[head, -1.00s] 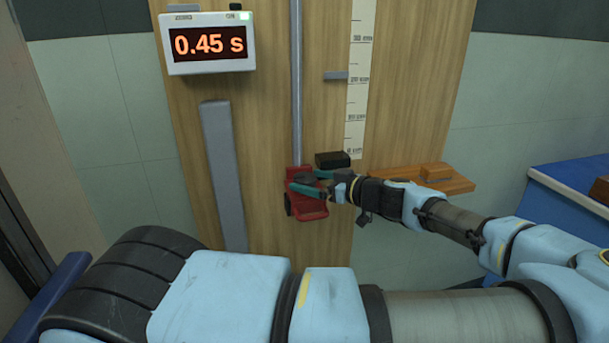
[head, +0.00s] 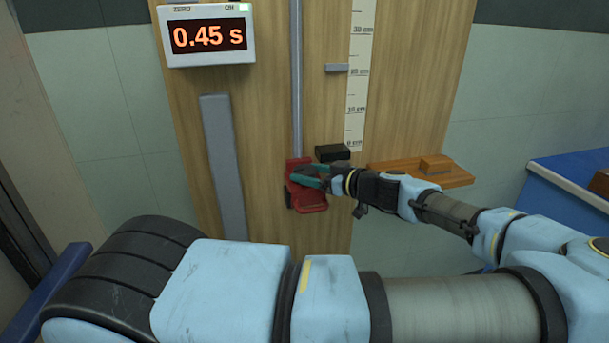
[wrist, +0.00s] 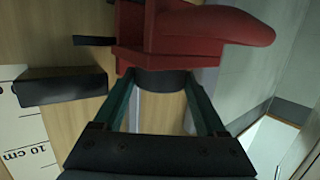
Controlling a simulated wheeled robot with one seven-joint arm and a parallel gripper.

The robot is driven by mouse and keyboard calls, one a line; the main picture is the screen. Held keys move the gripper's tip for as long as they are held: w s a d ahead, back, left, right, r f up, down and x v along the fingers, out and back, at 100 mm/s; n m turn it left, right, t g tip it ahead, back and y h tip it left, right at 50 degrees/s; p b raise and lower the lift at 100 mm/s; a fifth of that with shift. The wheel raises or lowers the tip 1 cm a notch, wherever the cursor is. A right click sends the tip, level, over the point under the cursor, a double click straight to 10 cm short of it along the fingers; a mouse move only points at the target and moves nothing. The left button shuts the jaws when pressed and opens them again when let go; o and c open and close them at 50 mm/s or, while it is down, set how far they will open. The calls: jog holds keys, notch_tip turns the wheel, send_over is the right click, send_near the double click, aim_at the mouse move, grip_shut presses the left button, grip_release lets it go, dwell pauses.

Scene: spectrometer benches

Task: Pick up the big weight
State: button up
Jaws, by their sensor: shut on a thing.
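A dark, rounded piece, which looks like the big weight (wrist: 163,82), shows between my fingertips in the wrist view. It sits right by a red holder (wrist: 190,30), and I cannot tell whether the two touch. In the head view the red holder (head: 308,201) is at the foot of the grey vertical rod, and the weight is mostly hidden by my fingers. My gripper (head: 309,175) reaches in from the right with teal fingers, over the holder. In the wrist view the fingers (wrist: 160,88) are on both sides of the dark piece, shut on it.
A black block (head: 331,152) is on the wooden board just right of the holder, near the scale (head: 358,90). A wooden shelf (head: 400,177) with a small block is further right. A timer (head: 208,37) reads 0.45 s. A blue bench (head: 570,180) stands at right.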

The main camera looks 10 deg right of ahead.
jog(key=c, duration=0.3)
jog(key=shift+r, duration=0.1)
